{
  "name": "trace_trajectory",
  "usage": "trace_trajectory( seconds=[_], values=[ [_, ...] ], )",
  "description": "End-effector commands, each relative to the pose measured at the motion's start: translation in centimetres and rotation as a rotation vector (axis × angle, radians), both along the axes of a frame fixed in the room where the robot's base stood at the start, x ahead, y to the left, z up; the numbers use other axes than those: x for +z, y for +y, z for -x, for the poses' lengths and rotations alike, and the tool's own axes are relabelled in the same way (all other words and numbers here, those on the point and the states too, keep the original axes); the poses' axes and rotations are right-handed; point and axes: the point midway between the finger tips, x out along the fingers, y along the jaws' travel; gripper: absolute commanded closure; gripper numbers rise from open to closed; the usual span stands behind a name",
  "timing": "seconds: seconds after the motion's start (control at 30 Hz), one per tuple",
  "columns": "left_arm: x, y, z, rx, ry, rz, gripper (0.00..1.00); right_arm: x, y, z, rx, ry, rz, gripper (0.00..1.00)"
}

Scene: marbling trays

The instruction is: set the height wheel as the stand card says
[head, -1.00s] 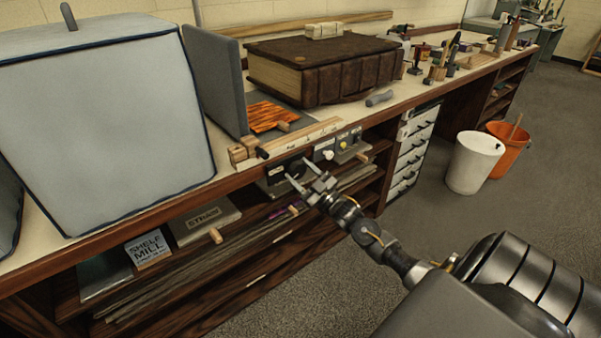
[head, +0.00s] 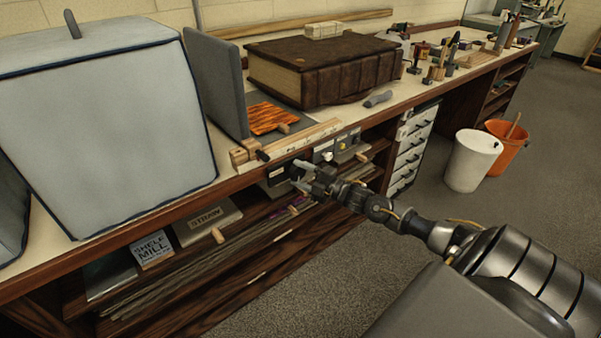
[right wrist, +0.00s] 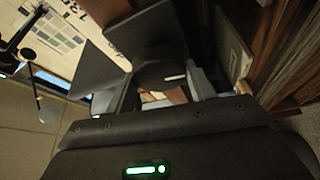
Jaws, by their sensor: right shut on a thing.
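My right gripper (head: 304,176) is at the small control panel (head: 275,176) under the bench's front edge. In the right wrist view its fingers (right wrist: 155,92) close on a dark round wheel (right wrist: 160,68) with a short white mark on its face, which I take for the height wheel. In the head view the gripper hides most of this wheel. A pale printed sheet (right wrist: 58,32) shows at the upper left of the right wrist view; its text is too blurred to read, and I cannot tell whether it is the stand card. My left gripper is out of view.
Above the panel, a wooden rail (head: 300,141) lies along the bench edge. A large brown book (head: 325,68) and a grey upright board (head: 215,85) stand behind it. The open shelf below holds a STRAW box (head: 207,222) and a SHELF MILL box (head: 152,249).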

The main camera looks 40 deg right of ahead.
Motion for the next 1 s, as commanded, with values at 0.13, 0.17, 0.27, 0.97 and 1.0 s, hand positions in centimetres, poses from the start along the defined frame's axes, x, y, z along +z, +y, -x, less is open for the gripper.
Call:
trace_trajectory(
  seconds=[0.13,0.17,0.27,0.97,1.0],
  values=[
    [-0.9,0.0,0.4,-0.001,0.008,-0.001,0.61,0.3,-0.1,0.0,-0.001,0.004,0.141,0.68],
    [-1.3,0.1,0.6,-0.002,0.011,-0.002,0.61,0.2,-0.1,0.0,-0.001,0.006,0.170,0.68],
    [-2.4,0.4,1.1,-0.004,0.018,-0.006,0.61,0.2,-0.1,0.0,-0.001,0.008,0.265,0.68],
    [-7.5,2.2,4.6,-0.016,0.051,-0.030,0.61,0.2,0.0,0.0,-0.001,0.020,0.917,0.69],
    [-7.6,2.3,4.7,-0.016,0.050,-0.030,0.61,0.2,0.0,-0.1,-0.001,0.020,0.949,0.69]
  ],
)
